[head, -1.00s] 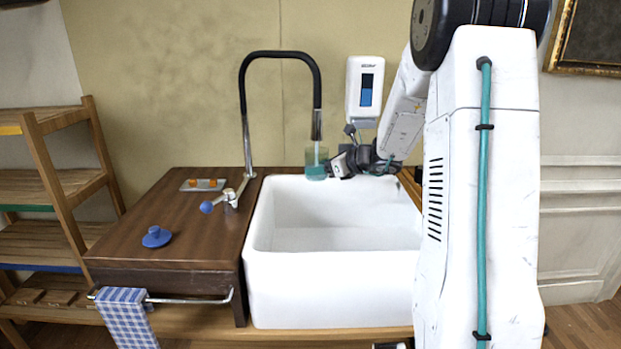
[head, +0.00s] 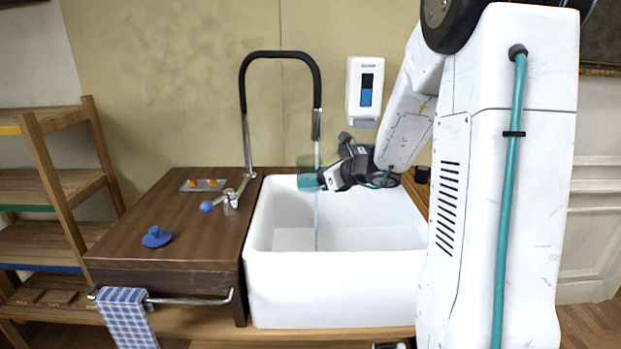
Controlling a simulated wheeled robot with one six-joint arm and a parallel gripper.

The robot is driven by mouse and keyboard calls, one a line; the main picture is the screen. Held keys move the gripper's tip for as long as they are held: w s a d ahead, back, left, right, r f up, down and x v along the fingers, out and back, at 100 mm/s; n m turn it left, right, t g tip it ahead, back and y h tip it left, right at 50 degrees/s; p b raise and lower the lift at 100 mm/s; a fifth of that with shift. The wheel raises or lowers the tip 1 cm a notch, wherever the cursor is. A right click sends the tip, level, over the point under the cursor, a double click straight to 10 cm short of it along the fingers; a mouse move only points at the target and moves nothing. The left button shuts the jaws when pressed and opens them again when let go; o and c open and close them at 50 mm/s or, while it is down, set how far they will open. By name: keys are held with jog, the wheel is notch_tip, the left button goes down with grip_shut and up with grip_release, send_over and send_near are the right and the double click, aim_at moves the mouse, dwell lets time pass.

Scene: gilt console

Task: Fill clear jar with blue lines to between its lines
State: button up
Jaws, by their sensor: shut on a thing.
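A clear jar (head: 306,181) with a teal tint is held over the back of the white sink (head: 330,293). My gripper (head: 325,179) is shut on it from the right. The jar looks roughly upright; its lines and water level are too small to make out. A thin stream of water (head: 316,228) runs from the spout (head: 317,124) of the black-hosed tap (head: 280,54) down into the basin. It passes at the jar's right edge; I cannot tell whether any enters the jar. A tap lever with a blue knob (head: 206,207) is on the wooden counter left of the sink.
A blue lid-like knob piece (head: 157,237) and a small tray (head: 202,185) with orange pieces lie on the wooden counter (head: 185,225). A soap dispenser (head: 365,90) hangs on the wall above my gripper. A checked towel (head: 126,318) hangs at the front.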

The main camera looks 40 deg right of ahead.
jog(key=s+a+r, duration=0.3)
jog(key=s+a, duration=0.1)
jog(key=a, duration=0.2)
jog(key=shift+s, duration=0.35)
dwell(0.5)
jog(key=shift+d, duration=0.1)
